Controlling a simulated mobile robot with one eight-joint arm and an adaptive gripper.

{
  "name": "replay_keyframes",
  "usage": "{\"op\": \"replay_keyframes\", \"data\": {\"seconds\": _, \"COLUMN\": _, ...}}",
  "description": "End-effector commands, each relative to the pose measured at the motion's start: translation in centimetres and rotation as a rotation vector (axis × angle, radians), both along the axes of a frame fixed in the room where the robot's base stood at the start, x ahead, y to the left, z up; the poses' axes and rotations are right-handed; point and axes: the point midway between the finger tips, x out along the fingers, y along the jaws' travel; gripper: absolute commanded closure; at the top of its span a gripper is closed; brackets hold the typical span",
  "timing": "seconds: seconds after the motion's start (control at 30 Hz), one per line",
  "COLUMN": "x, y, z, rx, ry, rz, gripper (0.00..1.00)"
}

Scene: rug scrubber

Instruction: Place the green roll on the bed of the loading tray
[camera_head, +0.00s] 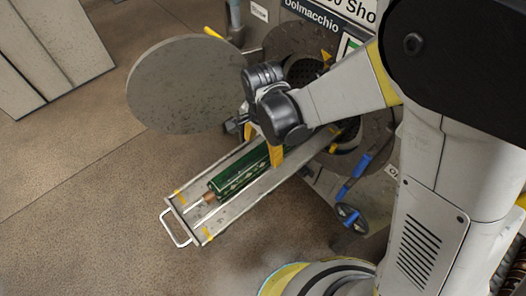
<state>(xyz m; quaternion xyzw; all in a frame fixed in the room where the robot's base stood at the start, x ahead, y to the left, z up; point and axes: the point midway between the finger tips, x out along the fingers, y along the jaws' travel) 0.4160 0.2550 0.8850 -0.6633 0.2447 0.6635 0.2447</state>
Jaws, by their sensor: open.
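The green roll (236,177) is a dark green cylinder with a brownish end. It lies lengthwise in the loading tray (215,225), a long grey channel with raised sides and a white handle at its near end. The roll's far end is hidden behind my arm. My gripper (273,158) is over the far part of the roll, with an orange-yellow finger visible beside it. The gripper is open. Whether its fingers touch the roll cannot be told, as the wrist hides much of it.
A round grey door (185,85) stands open left of the machine opening. A blue-handled valve with a wheel (350,214) sits right of the tray. Grey panels (48,50) stand at the upper left. The brown floor (85,200) left of the tray is clear.

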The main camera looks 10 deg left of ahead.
Motion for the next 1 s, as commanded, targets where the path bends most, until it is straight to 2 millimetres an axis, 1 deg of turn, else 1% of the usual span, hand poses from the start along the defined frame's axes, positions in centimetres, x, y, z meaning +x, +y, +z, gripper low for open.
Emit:
{"op": "replay_keyframes", "data": {"seconds": 0.03, "x": 0.0, "y": 0.0, "z": 1.7, "rx": 0.000, "ry": 0.000, "rz": 0.000, "gripper": 0.18}}
{"op": "replay_keyframes", "data": {"seconds": 0.1, "x": 0.0, "y": 0.0, "z": 3.3, "rx": 0.000, "ry": 0.000, "rz": 0.000, "gripper": 0.18}}
{"op": "replay_keyframes", "data": {"seconds": 0.2, "x": 0.0, "y": 0.0, "z": 5.2, "rx": 0.000, "ry": 0.000, "rz": 0.000, "gripper": 0.18}}
{"op": "replay_keyframes", "data": {"seconds": 0.33, "x": 0.0, "y": 0.0, "z": 6.8, "rx": 0.000, "ry": 0.000, "rz": 0.000, "gripper": 0.18}}
{"op": "replay_keyframes", "data": {"seconds": 0.5, "x": 0.0, "y": 0.0, "z": 7.5, "rx": 0.000, "ry": 0.000, "rz": 0.000, "gripper": 0.18}}
{"op": "replay_keyframes", "data": {"seconds": 1.0, "x": 0.0, "y": 0.0, "z": 7.5, "rx": 0.001, "ry": -0.001, "rz": 0.001, "gripper": 0.18}}
